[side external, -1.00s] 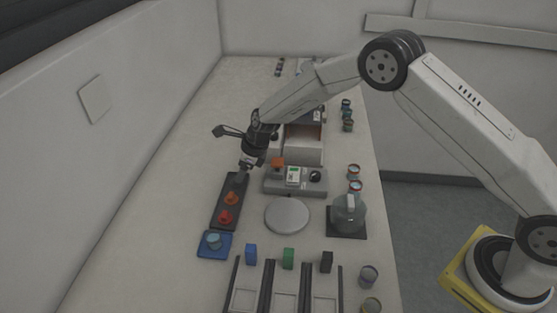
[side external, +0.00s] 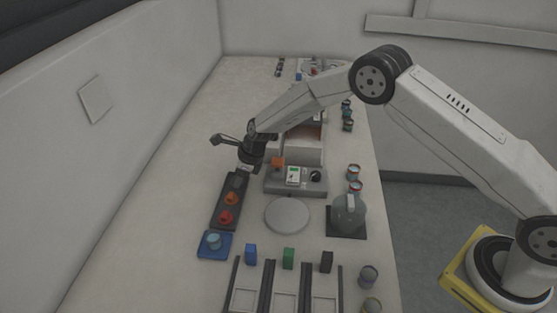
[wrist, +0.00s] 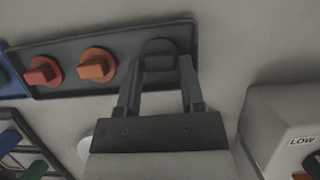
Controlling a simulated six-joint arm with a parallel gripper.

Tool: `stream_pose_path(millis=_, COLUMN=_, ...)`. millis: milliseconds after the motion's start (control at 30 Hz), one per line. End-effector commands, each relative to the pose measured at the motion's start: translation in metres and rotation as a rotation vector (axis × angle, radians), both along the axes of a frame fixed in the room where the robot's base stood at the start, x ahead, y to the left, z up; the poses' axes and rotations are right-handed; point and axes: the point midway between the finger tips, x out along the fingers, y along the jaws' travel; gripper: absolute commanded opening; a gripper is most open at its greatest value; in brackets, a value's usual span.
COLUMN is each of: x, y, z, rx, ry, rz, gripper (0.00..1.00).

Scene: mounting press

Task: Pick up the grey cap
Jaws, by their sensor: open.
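The grey cap (wrist: 158,55) is dark and sits at the right end of a dark tray (wrist: 210,35) in the wrist view. In the side view the cap (side external: 236,182) is at the far end of the tray (side external: 217,226). My gripper (wrist: 160,68) is open and empty. Its fingertips reach the near side of the cap, one to each side; whether they touch it I cannot tell. In the side view my gripper (side external: 243,170) is low, just beyond the cap. An orange cap (wrist: 96,67) and a red cap (wrist: 43,71) sit on the same tray.
A control box (side external: 295,181) with an orange button stands to the right of the tray. A blue pad (side external: 214,246) with a light blue piece lies at the tray's near end. A round grey plate (side external: 287,215) is nearby. The bench left of the tray is clear.

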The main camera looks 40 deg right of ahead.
Motion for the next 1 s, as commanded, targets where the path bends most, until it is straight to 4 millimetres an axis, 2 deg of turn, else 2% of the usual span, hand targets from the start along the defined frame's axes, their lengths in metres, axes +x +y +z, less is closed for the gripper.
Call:
stream_pose_path(millis=33, x=0.000, y=0.000, z=0.000, rx=0.000, ry=0.000, rz=0.000, gripper=0.14)
stream_pose_path(millis=67, x=0.000, y=0.000, z=0.000, rx=0.000, ry=0.000, rz=0.000, gripper=0.04)
stream_pose_path(millis=100, x=0.000, y=0.000, z=0.000, rx=0.000, ry=0.000, rz=0.000, gripper=0.00)
stream_pose_path(millis=667, x=-0.001, y=-0.001, z=0.001, rx=-0.001, ry=0.004, rz=0.000, gripper=0.00)
stream_pose_path(millis=867, x=0.000, y=0.000, z=0.013, rx=-0.001, ry=0.002, rz=0.000, gripper=0.00)
stream_pose_path(millis=1000, x=0.000, y=0.000, z=0.029, rx=0.000, ry=0.000, rz=-0.001, gripper=0.00)
